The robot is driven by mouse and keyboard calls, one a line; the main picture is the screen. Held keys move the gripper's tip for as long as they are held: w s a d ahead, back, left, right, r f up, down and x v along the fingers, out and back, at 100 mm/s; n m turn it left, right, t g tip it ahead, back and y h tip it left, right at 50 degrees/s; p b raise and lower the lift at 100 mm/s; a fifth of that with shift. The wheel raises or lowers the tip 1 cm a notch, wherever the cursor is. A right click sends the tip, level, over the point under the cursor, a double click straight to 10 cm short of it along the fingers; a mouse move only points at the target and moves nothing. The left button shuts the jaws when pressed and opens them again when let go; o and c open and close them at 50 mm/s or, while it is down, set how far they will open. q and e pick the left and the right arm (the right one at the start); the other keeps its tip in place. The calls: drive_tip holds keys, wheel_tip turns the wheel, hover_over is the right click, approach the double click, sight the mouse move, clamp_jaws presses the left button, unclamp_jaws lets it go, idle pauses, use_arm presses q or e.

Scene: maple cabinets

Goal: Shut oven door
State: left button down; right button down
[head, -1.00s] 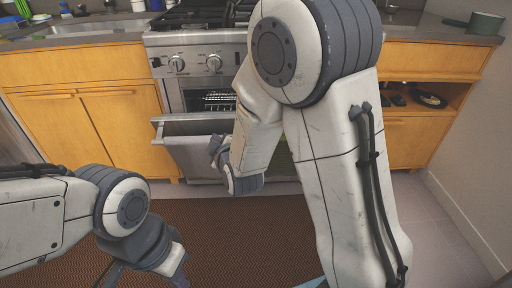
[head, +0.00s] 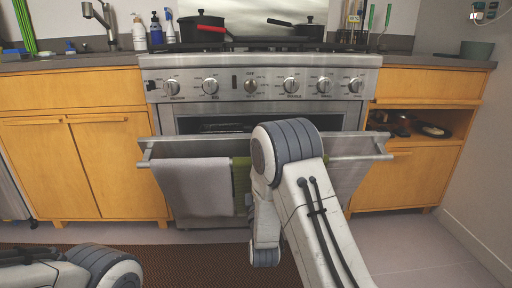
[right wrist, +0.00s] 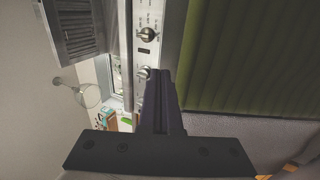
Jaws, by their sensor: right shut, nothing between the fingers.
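The oven door (head: 345,178) hangs partly open in the head view, its top tilted out toward me. Its handle bar (head: 358,157) runs across the top edge. A grey towel (head: 192,188) and a green towel (head: 240,180) hang over the bar. In the right wrist view my right gripper (right wrist: 160,75) is shut and empty, beside the green towel (right wrist: 250,55). Contact with the door cannot be told. My left gripper is out of view.
The oven's control panel (head: 265,85) sits above the door. Pots (head: 203,30) stand on the stove top. Wooden cabinets (head: 110,165) flank the oven, with an open shelf (head: 430,130) at right. A brown mat (head: 190,262) lies on the floor.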

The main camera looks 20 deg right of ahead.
drive_tip(key=b+x, duration=0.1)
drive_tip(key=x, duration=0.3)
drive_tip(key=b+x, duration=0.1)
drive_tip(key=x, duration=0.3)
drive_tip(key=shift+w+d+b, duration=0.15)
drive_tip(key=shift+w+b, duration=0.25)
drive_tip(key=shift+w, duration=0.05)
drive_tip(key=shift+w+d+r, duration=0.1)
drive_tip(key=shift+w+r, duration=0.05)
drive_tip(key=shift+w, duration=0.15)
drive_tip(key=shift+r, duration=0.1)
